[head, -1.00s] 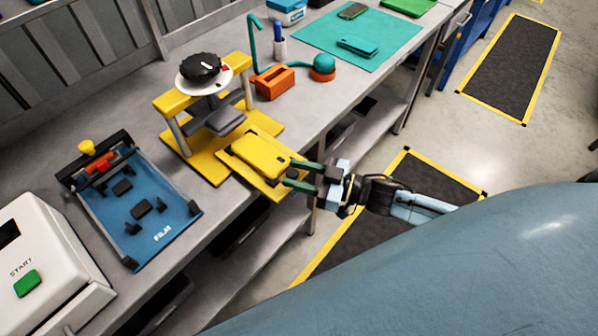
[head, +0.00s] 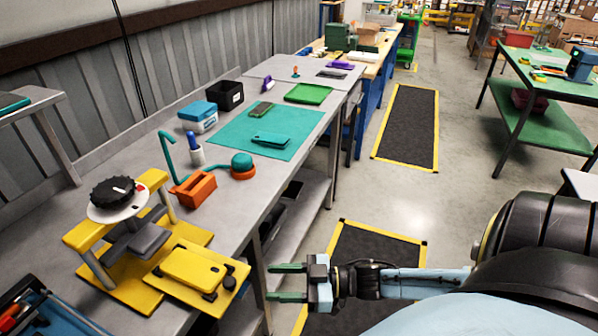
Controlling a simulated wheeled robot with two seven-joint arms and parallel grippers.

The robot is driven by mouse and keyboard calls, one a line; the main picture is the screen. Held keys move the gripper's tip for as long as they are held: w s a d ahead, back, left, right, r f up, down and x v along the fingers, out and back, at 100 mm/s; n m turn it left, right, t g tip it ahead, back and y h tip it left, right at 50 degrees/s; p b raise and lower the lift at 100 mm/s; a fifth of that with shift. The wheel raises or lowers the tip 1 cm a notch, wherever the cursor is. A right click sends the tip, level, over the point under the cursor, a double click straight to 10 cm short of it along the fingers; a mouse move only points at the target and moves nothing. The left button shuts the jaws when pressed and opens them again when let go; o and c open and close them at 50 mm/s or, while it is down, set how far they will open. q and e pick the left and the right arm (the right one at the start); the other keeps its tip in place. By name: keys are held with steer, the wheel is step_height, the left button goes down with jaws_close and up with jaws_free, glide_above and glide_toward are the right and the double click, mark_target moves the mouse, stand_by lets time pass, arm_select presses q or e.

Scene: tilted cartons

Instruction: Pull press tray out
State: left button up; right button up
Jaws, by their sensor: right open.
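The yellow press (head: 97,228) stands on the grey bench at the lower left, with a black dial (head: 113,191) on top. Its yellow press tray (head: 217,301) sticks out in front of the press, past the bench's front edge. A yellow phone-shaped piece (head: 193,269) lies on the tray, with dark clamps or knobs beside it. My right gripper (head: 287,282) is to the right of the tray, apart from it. Its two green fingers are spread and empty, pointing left. My left gripper is not in view.
An orange holder (head: 194,189), a teal dome on an orange base (head: 242,167) and a teal mat (head: 262,131) with phones lie farther back on the bench. A blue tray (head: 45,314) is at the lower left. The floor aisle to the right is open.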

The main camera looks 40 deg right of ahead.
steer(key=v, duration=0.4)
stand_by(0.5)
steer(key=d+f+m+h+b, duration=0.1)
steer(key=d+f+m+h, duration=0.15)
steer(key=f, duration=0.45)
steer(key=d+f+m+h, duration=0.1)
steer(key=d+f+h, duration=0.25)
steer(key=f, duration=0.35)
steer(key=s+f+m+g+h+b, duration=0.1)
steer(key=s+f+g+h, duration=0.2)
steer(key=f, duration=0.5)
steer(key=s+f+m+g+h+b, duration=0.1)
steer(key=s+f+m+h, duration=0.15)
steer(key=s+f, duration=0.45)
steer(key=s+a+f+g, duration=0.4)
steer(key=s+f, duration=0.3)
steer(key=s, duration=0.2)
steer(key=s+a+f+g+h, duration=0.1)
steer(key=s+a+f+g, duration=0.2)
steer(key=s+a+f, duration=0.3)
steer(key=s+f+b, duration=0.1)
steer(key=s+f, duration=0.1)
steer(key=shift+s+g, duration=0.4)
